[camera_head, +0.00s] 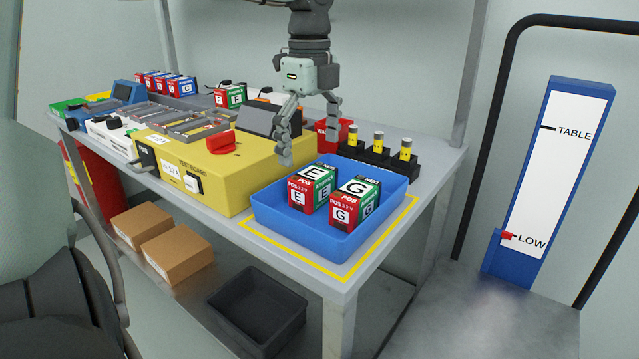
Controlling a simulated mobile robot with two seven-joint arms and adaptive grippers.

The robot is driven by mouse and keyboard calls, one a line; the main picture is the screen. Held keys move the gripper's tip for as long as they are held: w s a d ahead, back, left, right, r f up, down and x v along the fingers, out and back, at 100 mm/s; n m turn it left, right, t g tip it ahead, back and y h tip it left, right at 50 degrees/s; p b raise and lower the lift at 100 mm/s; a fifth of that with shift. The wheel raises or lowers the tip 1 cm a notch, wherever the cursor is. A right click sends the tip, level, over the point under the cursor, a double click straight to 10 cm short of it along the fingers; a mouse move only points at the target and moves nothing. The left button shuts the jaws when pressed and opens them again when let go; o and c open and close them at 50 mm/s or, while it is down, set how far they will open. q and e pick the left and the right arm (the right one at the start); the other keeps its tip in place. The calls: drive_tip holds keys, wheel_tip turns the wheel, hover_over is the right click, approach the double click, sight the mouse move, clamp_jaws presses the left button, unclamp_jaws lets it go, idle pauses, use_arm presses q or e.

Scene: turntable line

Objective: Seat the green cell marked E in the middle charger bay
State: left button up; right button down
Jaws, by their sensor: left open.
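The cell marked E (312,187) stands in a blue tray (276,222) at the near right of the table. It has a white E label on top, a red POS face and a green NEG side. A similar cell marked G (356,203) stands close at its right. My left gripper (309,146) points down with its fingers apart, above and behind the E cell, at the tray's far side. It holds nothing that I can see. I cannot clearly make out the charger or its middle bay. My right gripper is not in view.
A yellow test board (200,165) with a red knob stands left of the tray. A black holder (395,162) with yellow cylinders stands behind it. Red-green cells (230,96) and blue-red cells (165,84) stand farther back. Yellow tape marks the table around the tray.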

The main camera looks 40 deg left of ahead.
sight(314, 173)
use_arm(q)
drive_tip(key=f, duration=0.4)
drive_tip(key=shift+d+f+p, duration=0.25)
drive_tip(key=shift+f+p, duration=0.05)
drive_tip(key=shift+f, duration=0.1)
drive_tip(key=shift+w+f, duration=0.1)
drive_tip(key=shift+f, duration=0.35)
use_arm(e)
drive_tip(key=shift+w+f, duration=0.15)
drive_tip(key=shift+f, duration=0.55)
use_arm(q)
drive_tip(key=c, duration=1.7)
drive_tip(key=shift+r, duration=0.1)
drive_tip(key=shift+c, duration=0.3)
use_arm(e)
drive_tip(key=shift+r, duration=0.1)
use_arm(q)
drive_tip(key=shift+r, duration=0.1)
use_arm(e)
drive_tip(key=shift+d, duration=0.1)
